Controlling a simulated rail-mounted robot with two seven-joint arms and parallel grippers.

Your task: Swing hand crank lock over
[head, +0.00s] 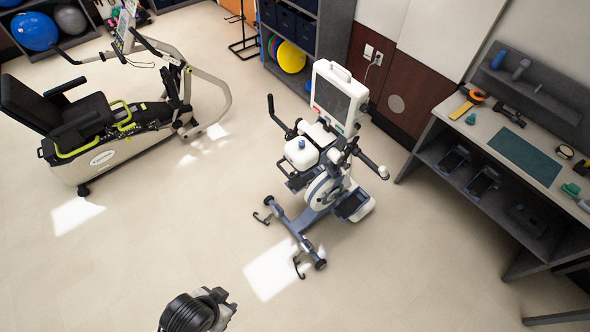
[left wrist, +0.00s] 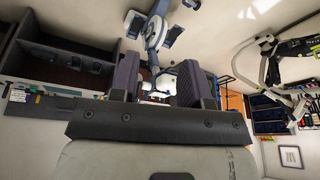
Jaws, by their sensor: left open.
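The white and blue crank trainer (head: 325,190) stands upright on the floor in the middle of the head view, with a screen (head: 338,97) on top. Its hand crank has a left handle (head: 272,107) and a right handle (head: 370,165), at different heights. The crank lock is too small to tell apart. My left gripper (head: 222,302) is at the bottom of the head view, well apart from the trainer. In the left wrist view its two dark fingers (left wrist: 160,88) are spread and empty, with part of the trainer (left wrist: 155,32) beyond them. My right gripper is not in view.
A recumbent stepper (head: 110,125) stands at the left. A grey workbench (head: 475,165) with small tools is at the right. A shelf (head: 310,45) with bins and discs stands behind the trainer. The floor between my left gripper and the trainer is clear.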

